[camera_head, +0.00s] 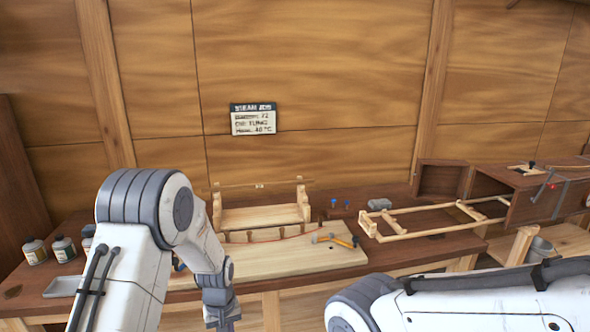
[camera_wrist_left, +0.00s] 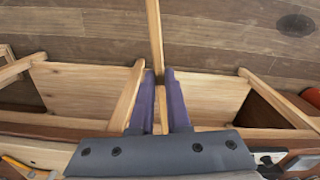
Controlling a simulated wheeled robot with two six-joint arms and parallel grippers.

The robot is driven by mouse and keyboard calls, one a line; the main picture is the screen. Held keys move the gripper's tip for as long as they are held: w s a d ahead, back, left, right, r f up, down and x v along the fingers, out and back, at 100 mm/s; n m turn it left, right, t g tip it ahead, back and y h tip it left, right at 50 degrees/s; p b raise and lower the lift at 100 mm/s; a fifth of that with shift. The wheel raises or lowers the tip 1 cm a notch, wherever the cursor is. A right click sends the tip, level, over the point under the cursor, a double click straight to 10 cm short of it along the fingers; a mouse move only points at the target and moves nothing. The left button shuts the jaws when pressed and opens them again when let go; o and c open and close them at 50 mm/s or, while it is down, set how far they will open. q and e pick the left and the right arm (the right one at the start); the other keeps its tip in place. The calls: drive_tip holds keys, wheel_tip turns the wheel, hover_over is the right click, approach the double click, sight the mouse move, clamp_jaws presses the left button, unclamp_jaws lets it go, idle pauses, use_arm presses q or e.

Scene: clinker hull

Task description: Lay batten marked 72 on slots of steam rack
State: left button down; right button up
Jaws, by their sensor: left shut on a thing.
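My left gripper (camera_head: 222,318) hangs at the front edge of the bench; its fingers are cut off by the lower frame edge. In the left wrist view the purple fingers (camera_wrist_left: 160,82) are shut on a thin pale wooden batten (camera_wrist_left: 154,30), which runs away from the gripper. I cannot read a number on it. The steam rack (camera_head: 430,219), a ladder-like wooden frame with crosspieces, lies on the bench at right, partly into the steam box (camera_head: 530,195). A thin batten with a small pale tag (camera_head: 260,186) spans the wooden stand (camera_head: 258,215). My right gripper is out of view.
A "STEAM JOB" card (camera_head: 253,119) on the wall mentions 72. A pale board (camera_head: 290,262) carries an orange-handled tool (camera_head: 338,240). Bottles (camera_head: 35,250) and a grey tray (camera_head: 63,287) are at left. A bucket (camera_head: 540,248) is at right.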

use_arm(q)
drive_tip(key=s+a+f+m, duration=0.1)
drive_tip(key=s+f+m, duration=0.1)
drive_tip(key=s+m, duration=0.2)
drive_tip(key=s, duration=0.3)
drive_tip(key=shift+s+a, duration=0.4)
drive_tip(key=shift+f, duration=0.1)
